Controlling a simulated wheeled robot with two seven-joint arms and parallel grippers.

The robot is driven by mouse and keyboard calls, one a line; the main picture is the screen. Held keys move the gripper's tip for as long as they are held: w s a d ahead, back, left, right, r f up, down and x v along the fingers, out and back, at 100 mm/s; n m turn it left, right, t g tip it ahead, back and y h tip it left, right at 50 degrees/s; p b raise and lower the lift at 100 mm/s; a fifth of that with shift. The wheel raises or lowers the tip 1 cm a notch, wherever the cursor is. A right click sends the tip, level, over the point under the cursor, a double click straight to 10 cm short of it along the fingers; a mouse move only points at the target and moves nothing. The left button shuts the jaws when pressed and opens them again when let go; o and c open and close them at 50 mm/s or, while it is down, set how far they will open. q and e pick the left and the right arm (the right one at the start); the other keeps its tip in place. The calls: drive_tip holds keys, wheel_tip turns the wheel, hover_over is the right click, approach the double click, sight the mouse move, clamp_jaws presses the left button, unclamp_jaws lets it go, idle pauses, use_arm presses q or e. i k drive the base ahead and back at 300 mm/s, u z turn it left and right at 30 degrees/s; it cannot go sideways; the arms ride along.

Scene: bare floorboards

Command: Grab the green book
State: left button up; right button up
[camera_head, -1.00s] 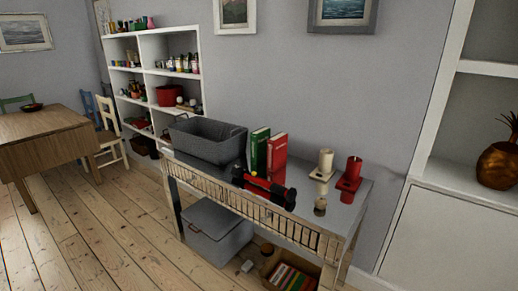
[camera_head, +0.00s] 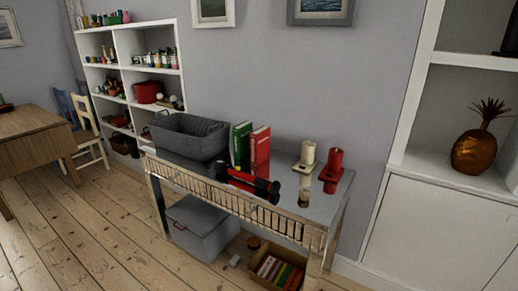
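The green book (camera_head: 241,146) stands upright on the console table (camera_head: 318,207), near its back by the wall. A red book (camera_head: 260,149) stands just to its right. A dark grey basket (camera_head: 188,137) is to its left. A black and red tool-like object (camera_head: 250,184) lies in front of the books and overlaps their lower ends in the picture. Neither of my grippers shows in the head view.
A cream candle (camera_head: 307,154) and a red candle (camera_head: 334,160) stand on holders at the table's right. Below are a lidded grey box (camera_head: 201,228) and a box of books (camera_head: 275,269). Floorboards (camera_head: 95,225) at front left are clear.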

sight(241, 132)
drive_tip(key=u, duration=0.4)
drive_tip(key=k, duration=0.5)
drive_tip(key=u, duration=0.65)
drive_tip(key=i, duration=1.25)
drive_tip(key=z, duration=1.35)
drive_tip(key=i, duration=0.75)
drive_tip(key=z, duration=0.9)
